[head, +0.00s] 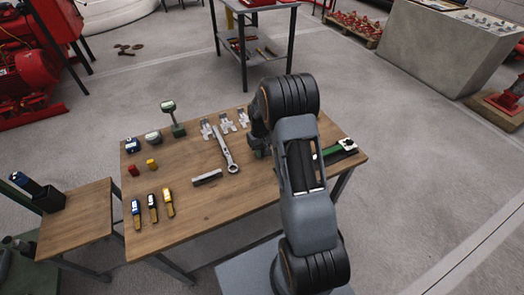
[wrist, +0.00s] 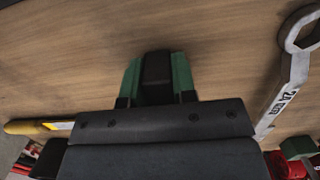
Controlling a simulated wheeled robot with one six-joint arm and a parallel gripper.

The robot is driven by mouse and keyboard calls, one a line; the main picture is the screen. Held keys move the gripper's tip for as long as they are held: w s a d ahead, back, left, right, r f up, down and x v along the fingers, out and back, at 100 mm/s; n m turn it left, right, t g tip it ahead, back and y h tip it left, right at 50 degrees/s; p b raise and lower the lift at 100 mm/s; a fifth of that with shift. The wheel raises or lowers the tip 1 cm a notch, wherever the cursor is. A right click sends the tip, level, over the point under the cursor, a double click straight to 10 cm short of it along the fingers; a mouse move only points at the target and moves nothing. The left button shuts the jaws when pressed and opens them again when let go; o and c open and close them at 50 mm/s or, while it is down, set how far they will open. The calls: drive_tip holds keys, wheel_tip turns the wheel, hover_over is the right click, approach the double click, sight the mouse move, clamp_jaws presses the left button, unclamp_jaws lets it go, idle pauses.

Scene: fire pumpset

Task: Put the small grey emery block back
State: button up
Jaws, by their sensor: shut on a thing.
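My gripper (wrist: 156,82) shows in the wrist view with two green fingers shut on a small dark grey block, the emery block (wrist: 156,68). Only part of the block shows between the fingers. The tabletop lies beyond it; I cannot tell how high above the wood it is held. In the head view my arm covers most of the gripper (head: 258,150), over the right half of the wooden table (head: 190,212). The block cannot be made out there.
A large wrench (head: 227,150) lies left of the gripper; it also shows in the wrist view (wrist: 290,75). A dark bar (head: 207,177), several yellow-marked tools (head: 153,207) and silver pieces (head: 225,123) lie on the table. A green-and-black item (head: 338,150) lies at the right edge.

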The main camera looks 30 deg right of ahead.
drive_tip(key=o, duration=0.8)
drive_tip(key=shift+f, duration=0.1)
drive_tip(key=shift+o, duration=0.2)
drive_tip(key=r, duration=0.3)
drive_tip(key=w+r+p, duration=0.1)
drive_tip(key=r, duration=0.7)
drive_tip(key=shift+w+r, duration=0.2)
drive_tip(key=shift+r, duration=0.05)
drive_tip(key=s+a+r+t, duration=0.1)
drive_tip(key=s+a+r, duration=0.2)
drive_tip(key=s, duration=0.4)
drive_tip(key=s+a+r+t, duration=0.2)
drive_tip(key=s+a+r, duration=0.2)
drive_tip(key=s, duration=0.3)
drive_tip(key=s+a+r+t, duration=0.1)
drive_tip(key=s+a+r, duration=0.2)
drive_tip(key=s, duration=0.4)
drive_tip(key=shift+s+a+r, duration=0.15)
drive_tip(key=shift+s+r, duration=0.05)
drive_tip(key=shift+r, duration=0.1)
